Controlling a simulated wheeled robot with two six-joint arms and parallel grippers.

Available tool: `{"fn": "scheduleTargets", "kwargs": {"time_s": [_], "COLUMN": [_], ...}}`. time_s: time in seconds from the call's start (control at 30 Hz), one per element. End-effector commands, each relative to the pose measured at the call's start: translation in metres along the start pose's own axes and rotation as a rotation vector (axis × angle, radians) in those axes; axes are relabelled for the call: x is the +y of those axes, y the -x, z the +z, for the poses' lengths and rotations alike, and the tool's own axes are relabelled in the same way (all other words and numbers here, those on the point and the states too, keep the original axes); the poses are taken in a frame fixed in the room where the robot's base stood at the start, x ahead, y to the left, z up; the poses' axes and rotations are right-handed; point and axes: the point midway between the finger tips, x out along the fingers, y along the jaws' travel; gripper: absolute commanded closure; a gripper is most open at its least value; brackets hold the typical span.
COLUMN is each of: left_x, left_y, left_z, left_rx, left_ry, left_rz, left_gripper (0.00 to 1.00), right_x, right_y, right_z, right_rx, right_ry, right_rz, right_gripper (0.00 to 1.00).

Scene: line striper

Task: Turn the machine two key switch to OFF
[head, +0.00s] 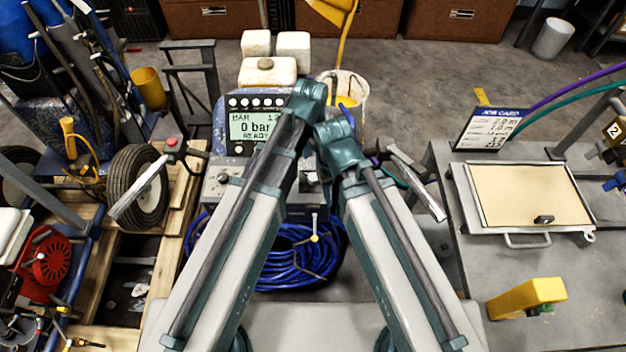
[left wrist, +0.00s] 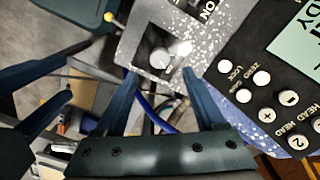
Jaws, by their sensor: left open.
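The machine (head: 218,150) stands ahead, its green display (head: 255,128) reading 0 bar and READY. Its grey speckled panel (head: 222,190) is below, partly hidden by my arms. In the left wrist view, my left gripper (left wrist: 160,72) is open over this panel (left wrist: 140,40). A round silvery switch (left wrist: 160,58) lies between the fingertips, with a bright part beside it and the word ON nearby. I cannot tell which way it is turned or whether the fingers touch it. My left gripper is mostly hidden behind the arms in the head view. I cannot make out my right gripper.
A button panel (left wrist: 255,95) is close to the right finger. A yellow-tipped lever (head: 315,238) and coiled blue hose (head: 290,262) are below.

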Motion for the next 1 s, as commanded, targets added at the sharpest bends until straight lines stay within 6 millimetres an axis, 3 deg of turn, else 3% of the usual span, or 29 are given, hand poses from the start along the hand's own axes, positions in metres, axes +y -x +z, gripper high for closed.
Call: {"fn": "scheduleTargets", "kwargs": {"time_s": [0.03,0.4,0.83,1.0], "left_x": [0.000,0.000,0.000,0.000], "left_y": [-0.015,-0.062,-0.068,-0.068], "left_z": [0.000,0.000,0.000,0.000], "left_rx": [0.000,0.000,0.000,0.000], "left_ry": [0.000,0.000,0.000,0.000], "left_rz": [0.000,0.000,0.000,0.000], "left_gripper": [0.28,0.28,0.28,0.57], "right_x": [-0.001,-0.006,-0.006,-0.006], "right_y": [-0.015,-0.062,-0.067,-0.067], "right_z": [-0.001,-0.004,-0.004,-0.004], "right_rx": [0.000,0.000,0.000,0.000], "right_ry": [0.000,0.000,0.000,0.000], "right_rz": [0.000,0.000,0.000,0.000], "right_gripper": [0.50,0.50,0.50,0.50]}}
